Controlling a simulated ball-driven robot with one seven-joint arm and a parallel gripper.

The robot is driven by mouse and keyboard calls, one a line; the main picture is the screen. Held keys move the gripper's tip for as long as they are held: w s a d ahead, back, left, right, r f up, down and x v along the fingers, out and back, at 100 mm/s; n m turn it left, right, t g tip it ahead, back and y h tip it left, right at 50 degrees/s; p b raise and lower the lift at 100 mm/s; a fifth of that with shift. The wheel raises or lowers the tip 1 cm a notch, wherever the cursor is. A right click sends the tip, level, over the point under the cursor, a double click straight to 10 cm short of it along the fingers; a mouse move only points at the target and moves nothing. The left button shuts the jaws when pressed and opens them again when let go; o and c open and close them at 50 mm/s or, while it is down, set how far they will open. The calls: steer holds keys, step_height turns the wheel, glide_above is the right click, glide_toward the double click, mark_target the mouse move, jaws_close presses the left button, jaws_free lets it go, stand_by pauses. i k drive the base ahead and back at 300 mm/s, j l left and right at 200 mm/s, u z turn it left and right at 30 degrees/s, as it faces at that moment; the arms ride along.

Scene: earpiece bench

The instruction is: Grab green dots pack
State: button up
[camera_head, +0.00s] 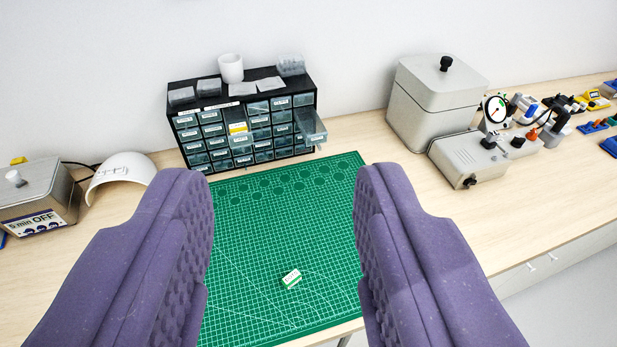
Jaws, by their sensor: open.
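A small white and green pack (291,279) lies on the green cutting mat (270,225), near the mat's front edge. Its label is too small to read, so I cannot tell for sure that it is the green dots pack. My gripper (284,220) is open, with its two purple padded fingers wide apart on the left and right of the picture. The pack shows in the gap between them, below the middle. Nothing is held.
A black drawer cabinet (191,100) stands behind the mat, with one drawer (311,126) pulled out at its right. A grey lidded box (440,92) and a gauge device (470,157) stand right. A control box (38,197) and white curved shell (122,176) are left. The mat around the pack is clear.

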mark_target(292, 278)
steer(key=i+l+u, duration=0.5)
steer(key=i+l, duration=0.15)
steer(key=i, duration=0.2)
